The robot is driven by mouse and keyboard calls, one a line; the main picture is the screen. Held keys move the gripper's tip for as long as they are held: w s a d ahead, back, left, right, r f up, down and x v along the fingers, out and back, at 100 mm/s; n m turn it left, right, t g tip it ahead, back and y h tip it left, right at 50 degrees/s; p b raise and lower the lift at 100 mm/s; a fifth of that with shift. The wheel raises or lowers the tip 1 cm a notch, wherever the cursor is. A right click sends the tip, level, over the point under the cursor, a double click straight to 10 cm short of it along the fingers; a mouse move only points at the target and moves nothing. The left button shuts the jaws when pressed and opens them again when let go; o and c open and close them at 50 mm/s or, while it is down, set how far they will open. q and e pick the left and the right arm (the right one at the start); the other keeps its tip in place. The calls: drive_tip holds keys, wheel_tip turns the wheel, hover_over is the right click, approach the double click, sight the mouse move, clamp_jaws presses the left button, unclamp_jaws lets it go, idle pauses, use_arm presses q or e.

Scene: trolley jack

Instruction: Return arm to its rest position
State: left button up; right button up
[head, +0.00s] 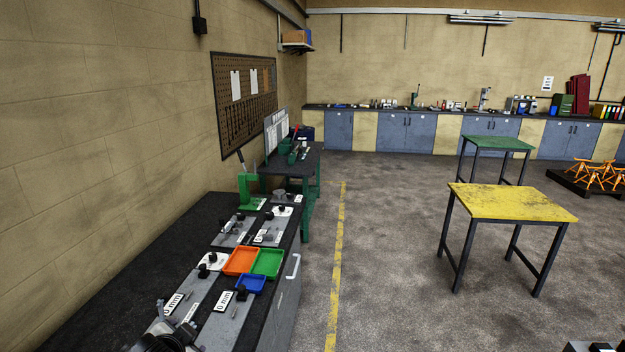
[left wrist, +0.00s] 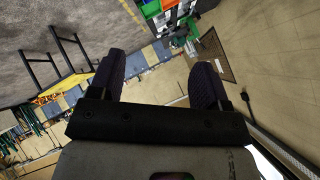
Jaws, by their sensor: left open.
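My left gripper (left wrist: 157,88) shows in the left wrist view with its two dark padded fingers wide apart. Nothing is between them; the room shows through the gap, with the picture turned over. In the head view a dark rounded part shows at the bottom left edge over the bench; I cannot tell whether it is my left arm. A small grey and black part is cut off at the bottom right edge. My right gripper's fingers are not seen.
A dark workbench (head: 180,245) along the left wall holds an orange tray (head: 241,261), a green tray (head: 267,263), a blue tray (head: 251,284) and tools. A yellow table (head: 512,204) and a green table (head: 497,143) stand right. The floor between is clear.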

use_arm(q)
drive_tip(key=s+d+f+n+t+h, duration=0.1)
drive_tip(key=s+d+f, duration=0.1)
drive_tip(key=s, duration=0.4)
drive_tip(key=s+d+f+n, duration=0.1)
drive_tip(key=s+d+f, duration=0.1)
drive_tip(key=s, duration=0.5)
drive_tip(key=s+f+n+g+h, duration=0.1)
drive_tip(key=s+f+g, duration=0.3)
drive_tip(key=s+f, duration=0.75)
drive_tip(key=s+f+n+g, duration=0.25)
drive_tip(key=s+f, duration=0.65)
drive_tip(key=s, duration=0.5)
wheel_tip(320, 180, up, 14)
drive_tip(key=p, duration=1.4)
drive_tip(key=shift+d+r+m+g+p, duration=0.15)
drive_tip(key=shift+r+m+g+p, duration=0.1)
drive_tip(key=shift+m+g+p, duration=0.1)
